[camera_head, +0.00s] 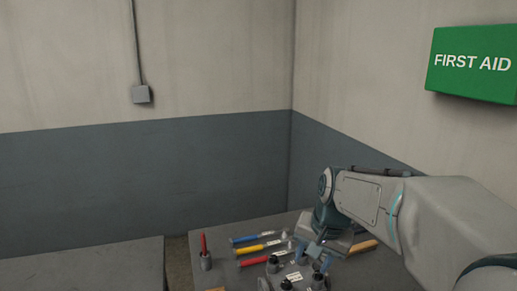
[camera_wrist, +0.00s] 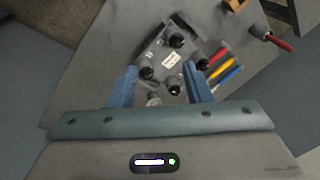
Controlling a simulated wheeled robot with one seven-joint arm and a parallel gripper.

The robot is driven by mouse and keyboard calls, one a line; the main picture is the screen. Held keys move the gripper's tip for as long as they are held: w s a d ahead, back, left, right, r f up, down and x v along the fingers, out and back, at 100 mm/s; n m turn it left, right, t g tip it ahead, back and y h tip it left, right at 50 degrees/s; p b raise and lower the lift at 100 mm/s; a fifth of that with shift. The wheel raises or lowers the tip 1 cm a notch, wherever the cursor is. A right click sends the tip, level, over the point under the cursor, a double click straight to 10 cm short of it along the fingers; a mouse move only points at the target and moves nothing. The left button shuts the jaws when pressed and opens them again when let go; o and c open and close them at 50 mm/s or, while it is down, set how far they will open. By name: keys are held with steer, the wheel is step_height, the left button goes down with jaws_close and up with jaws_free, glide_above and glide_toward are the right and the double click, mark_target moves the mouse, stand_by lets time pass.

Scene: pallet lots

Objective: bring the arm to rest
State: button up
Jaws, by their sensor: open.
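My gripper (camera_head: 312,255) hangs over the grey table (camera_head: 215,277) at the lower right of the head view, with my arm reaching in from the right. In the wrist view its two blue fingers (camera_wrist: 162,76) are spread apart with nothing held between them. Below and beyond the fingers is a grey plate (camera_wrist: 147,57) with several black round-topped pieces and a white label. The fingers hide part of this plate in the head view. I cannot tell the exact height of the fingertips above it.
Blue (camera_head: 245,239), yellow (camera_head: 250,248) and red (camera_head: 254,262) handled tools lie beside the plate. A red-handled tool stands in a grey holder (camera_head: 206,262). A wooden handle (camera_head: 363,247) lies behind my gripper. Another grey surface (camera_head: 90,268) is at left; walls stand behind.

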steer(key=s+d+f+n, duration=0.1)
steer(key=s+n, duration=0.1)
steer(key=s, duration=0.5)
steer(key=s+d+f+n+t+h, duration=0.1)
steer(key=s+d+f+n, duration=0.1)
steer(key=s, duration=0.6)
steer(key=shift+s+n, duration=0.3)
steer(key=shift+n, duration=0.2)
steer(key=shift+f, duration=0.1)
